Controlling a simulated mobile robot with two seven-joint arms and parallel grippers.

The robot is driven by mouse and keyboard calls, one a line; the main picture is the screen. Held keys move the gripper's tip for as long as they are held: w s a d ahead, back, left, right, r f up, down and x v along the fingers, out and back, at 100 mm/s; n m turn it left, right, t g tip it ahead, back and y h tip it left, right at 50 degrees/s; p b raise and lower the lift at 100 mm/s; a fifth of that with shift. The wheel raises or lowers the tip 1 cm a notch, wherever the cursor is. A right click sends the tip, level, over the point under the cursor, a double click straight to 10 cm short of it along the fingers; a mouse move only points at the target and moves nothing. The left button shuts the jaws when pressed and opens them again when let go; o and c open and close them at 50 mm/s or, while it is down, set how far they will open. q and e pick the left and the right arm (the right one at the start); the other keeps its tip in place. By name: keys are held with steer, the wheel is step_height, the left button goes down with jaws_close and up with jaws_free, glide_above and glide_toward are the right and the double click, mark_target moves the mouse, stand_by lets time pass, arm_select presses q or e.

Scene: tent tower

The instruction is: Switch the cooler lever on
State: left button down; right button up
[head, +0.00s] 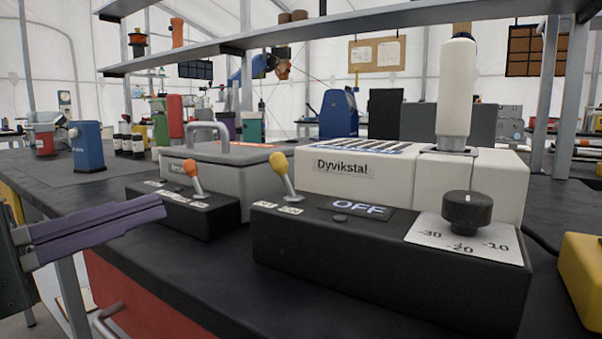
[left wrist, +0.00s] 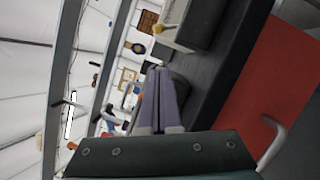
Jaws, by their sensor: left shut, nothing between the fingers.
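The cooler (head: 400,180) is a white unit marked "Dyvikstal" on a black control box (head: 390,270). Its lever (head: 284,180) has a yellow knob and leans up to the left. The display (head: 358,208) reads OFF. A black dial (head: 467,212) sits at the right over a scale of -30 to -10. My left gripper (head: 163,207) has purple fingers, shut and empty, left of the cooler and apart from the lever. Its fingers also show in the left wrist view (left wrist: 160,72), with a yellow knob near the top. My right gripper is not in view.
A grey lidded box (head: 240,180) with an orange-knobbed lever (head: 192,176) on a black base stands left of the cooler. A yellow object (head: 582,275) is at the right edge. Red drawers (head: 135,300) lie below the dark bench top. A shelf (head: 300,28) runs above.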

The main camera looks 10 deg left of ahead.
mark_target(284, 177)
arm_select(q)
steer(key=x, duration=0.6)
steer(key=shift+r, duration=0.1)
steer(key=d, duration=0.2)
steer(key=w+d+r+p, duration=0.1)
steer(key=shift+d+r, duration=0.1)
steer(key=shift+w+d+r, duration=0.15)
steer(key=shift+d, duration=0.35)
